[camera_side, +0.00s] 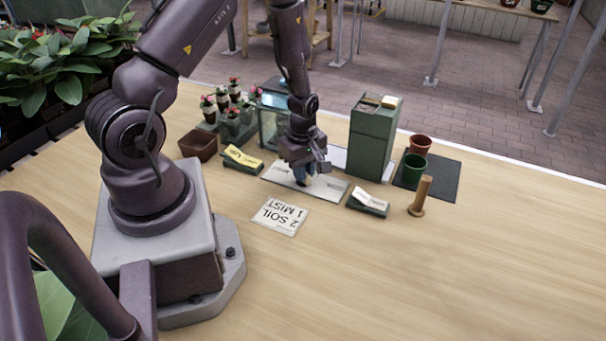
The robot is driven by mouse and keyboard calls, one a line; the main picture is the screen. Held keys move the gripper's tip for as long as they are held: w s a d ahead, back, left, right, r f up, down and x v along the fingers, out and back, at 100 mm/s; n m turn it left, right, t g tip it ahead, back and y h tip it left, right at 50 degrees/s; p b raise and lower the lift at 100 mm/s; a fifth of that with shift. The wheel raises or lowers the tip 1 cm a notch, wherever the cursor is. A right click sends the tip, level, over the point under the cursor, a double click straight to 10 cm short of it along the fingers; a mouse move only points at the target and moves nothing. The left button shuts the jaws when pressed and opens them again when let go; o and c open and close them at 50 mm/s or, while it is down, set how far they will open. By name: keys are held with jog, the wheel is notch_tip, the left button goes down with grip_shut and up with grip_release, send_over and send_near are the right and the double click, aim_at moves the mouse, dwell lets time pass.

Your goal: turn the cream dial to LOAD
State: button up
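My gripper (306,178) points down over a pale panel (281,176) lying flat on the table. Its fingers are at or just above the panel's middle. The cream dial cannot be made out clearly; the gripper covers much of that spot. Small dark lettering shows on the panel, but it is too small to read, so I cannot tell where LOAD is or which way the dial points. Whether the fingers are open, shut or touching the dial cannot be seen.
A white card reading "2 SOIL 1 MIST" (280,216) lies in front. A yellow-labelled block (242,158), white-labelled block (368,201), green box (371,140), glass-sided lantern (271,122) and wooden peg (420,195) stand around. Red (420,144) and green (413,168) pots sit right. The front right table is clear.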

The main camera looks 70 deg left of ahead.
dwell(0.5)
jog(key=m, duration=1.2)
jog(key=o, duration=1.4)
jog(key=shift+o, duration=0.2)
